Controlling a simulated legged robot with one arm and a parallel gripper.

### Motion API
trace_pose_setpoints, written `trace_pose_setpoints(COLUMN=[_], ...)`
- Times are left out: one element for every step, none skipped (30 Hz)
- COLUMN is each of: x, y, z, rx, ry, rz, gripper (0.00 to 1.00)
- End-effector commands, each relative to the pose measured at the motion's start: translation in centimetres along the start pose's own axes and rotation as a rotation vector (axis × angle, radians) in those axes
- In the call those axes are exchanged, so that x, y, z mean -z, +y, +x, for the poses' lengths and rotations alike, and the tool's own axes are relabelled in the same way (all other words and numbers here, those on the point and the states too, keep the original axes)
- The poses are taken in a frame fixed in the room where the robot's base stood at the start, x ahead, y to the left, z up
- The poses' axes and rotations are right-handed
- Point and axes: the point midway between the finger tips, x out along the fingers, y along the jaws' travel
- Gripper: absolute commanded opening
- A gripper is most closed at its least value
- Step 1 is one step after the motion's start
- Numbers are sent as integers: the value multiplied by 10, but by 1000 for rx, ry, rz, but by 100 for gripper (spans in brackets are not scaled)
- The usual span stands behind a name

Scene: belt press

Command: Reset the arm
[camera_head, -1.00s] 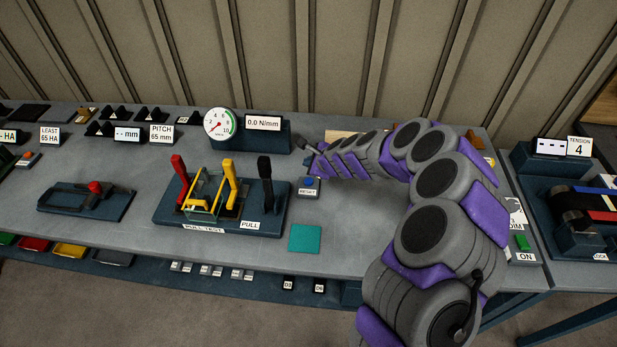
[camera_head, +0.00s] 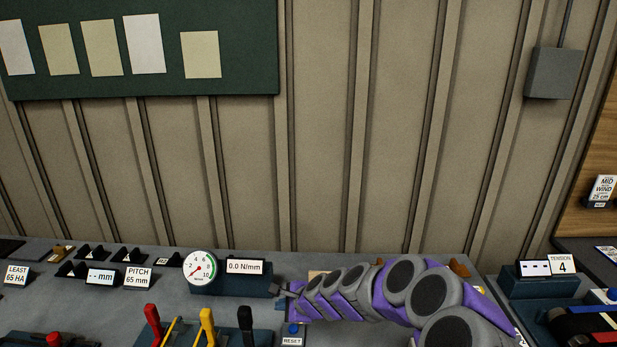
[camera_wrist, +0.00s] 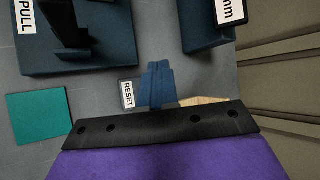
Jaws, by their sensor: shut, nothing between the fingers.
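My arm reaches in from the lower right in the head view and ends in my gripper (camera_head: 284,292), just right of the round dial gauge. The gripper is shut and empty, above the bench. In the wrist view my shut fingers (camera_wrist: 157,84) point away from the dark mount, beside the RESET label (camera_wrist: 128,94). In the head view a blue button (camera_head: 293,329) sits above its RESET label (camera_head: 292,341), a little below my gripper. In the wrist view the button is not clearly visible, likely behind my fingers.
The dial gauge (camera_head: 199,267) and the 0.0 N/mm display (camera_head: 245,267) stand left of my gripper. Red, yellow and black levers (camera_head: 246,325) rise at the lower edge. A teal square (camera_wrist: 37,117) lies on the bench.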

Motion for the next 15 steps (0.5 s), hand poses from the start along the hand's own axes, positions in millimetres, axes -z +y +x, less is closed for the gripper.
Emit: trace_pose_setpoints(x=[-20,-30,-43,-52,-59,-67,-73,-78,-82,-86,-88,-89,-90,-89,-88], y=[0,3,9,13,17,25,31,38,48,55,62,73,82,91,104], z=[-21,-32,-45,-57,-68,-82,-93,-104,-118,-129,-140,-154,-165,-176,-190], rx=[-19,-35,-59,-76,-91,-116,-135,-154,-184,-203,-222,-255,-278,-302,-341], ry=[-34,-51,-72,-88,-98,-113,-123,-131,-140,-145,-148,-151,-153,-154,-155], rz=[-82,-136,-206,-259,-311,-379,-432,-483,-548,-597,-645,-707,-751,-794,-850], gripper=[0,0,0,0,0,0,0,0,0,0,0,0,0,0,0])
